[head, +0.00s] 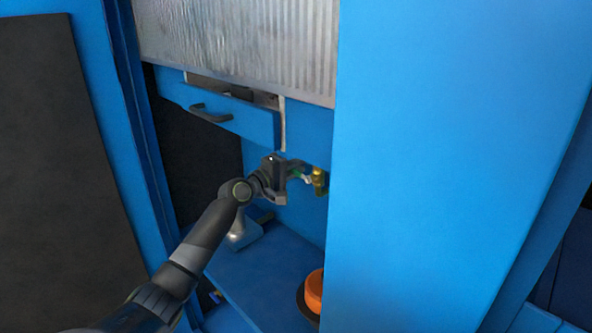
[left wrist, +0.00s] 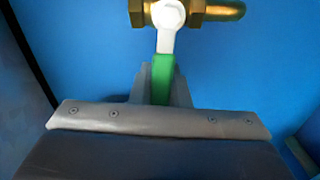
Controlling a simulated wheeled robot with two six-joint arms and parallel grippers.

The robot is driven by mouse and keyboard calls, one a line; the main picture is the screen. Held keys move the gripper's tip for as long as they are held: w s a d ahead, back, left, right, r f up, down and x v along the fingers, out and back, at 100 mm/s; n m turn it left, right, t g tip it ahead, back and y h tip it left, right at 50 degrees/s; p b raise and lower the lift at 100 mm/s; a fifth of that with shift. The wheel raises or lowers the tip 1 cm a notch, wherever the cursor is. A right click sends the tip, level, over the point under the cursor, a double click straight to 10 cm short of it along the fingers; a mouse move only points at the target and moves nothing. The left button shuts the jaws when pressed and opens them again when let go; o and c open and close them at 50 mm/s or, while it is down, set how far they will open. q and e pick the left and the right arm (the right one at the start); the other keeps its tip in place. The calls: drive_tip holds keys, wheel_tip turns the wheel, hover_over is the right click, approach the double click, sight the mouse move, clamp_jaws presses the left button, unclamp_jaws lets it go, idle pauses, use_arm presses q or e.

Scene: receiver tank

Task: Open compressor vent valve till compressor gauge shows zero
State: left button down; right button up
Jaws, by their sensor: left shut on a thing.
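The vent valve is a brass body (left wrist: 210,10) on a blue wall, with a white lever (left wrist: 166,38) that has a green grip (left wrist: 163,78). In the left wrist view the lever points down from the valve toward my gripper. My left gripper (left wrist: 160,88) is shut on the green grip, with a finger on each side of it. In the head view my left gripper (head: 298,172) reaches into the recess at the brass valve (head: 319,181); the green grip is small there. No compressor gauge is visible in either view. My right gripper is not in view.
A wide blue panel (head: 440,160) stands right of the recess and hides what is behind it. A blue drawer front (head: 225,110) with a dark handle is above my arm. An orange round object (head: 314,290) sits low beside the panel on a blue surface (head: 265,275).

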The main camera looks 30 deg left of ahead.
use_arm(q)
drive_tip(key=shift+r+m, duration=0.6)
drive_tip(key=shift+m, duration=0.6)
drive_tip(key=shift+s+d+r+m+b, duration=0.1)
drive_tip(key=shift+d+r+m+b, duration=0.25)
drive_tip(key=shift+m, duration=0.55)
drive_tip(key=shift+d+r+m, duration=0.15)
drive_tip(key=shift+r+m, duration=0.4)
drive_tip(key=shift+m, duration=0.35)
drive_tip(key=m, duration=0.1)
drive_tip(key=d+r+m, duration=0.1)
drive_tip(key=shift+s+m, duration=0.2)
drive_tip(key=shift+m, duration=0.1)
drive_tip(key=shift+s+d+r+m, duration=0.1)
drive_tip(key=shift+d+r+m, duration=0.1)
drive_tip(key=shift+m, duration=0.35)
drive_tip(key=shift+s+d+r+m, duration=0.1)
drive_tip(key=shift+d+r+m, duration=0.1)
drive_tip(key=shift+m, duration=0.35)
drive_tip(key=shift+s+d+r+m, duration=0.15)
drive_tip(key=shift+d+m, duration=0.2)
drive_tip(key=shift+m, duration=0.45)
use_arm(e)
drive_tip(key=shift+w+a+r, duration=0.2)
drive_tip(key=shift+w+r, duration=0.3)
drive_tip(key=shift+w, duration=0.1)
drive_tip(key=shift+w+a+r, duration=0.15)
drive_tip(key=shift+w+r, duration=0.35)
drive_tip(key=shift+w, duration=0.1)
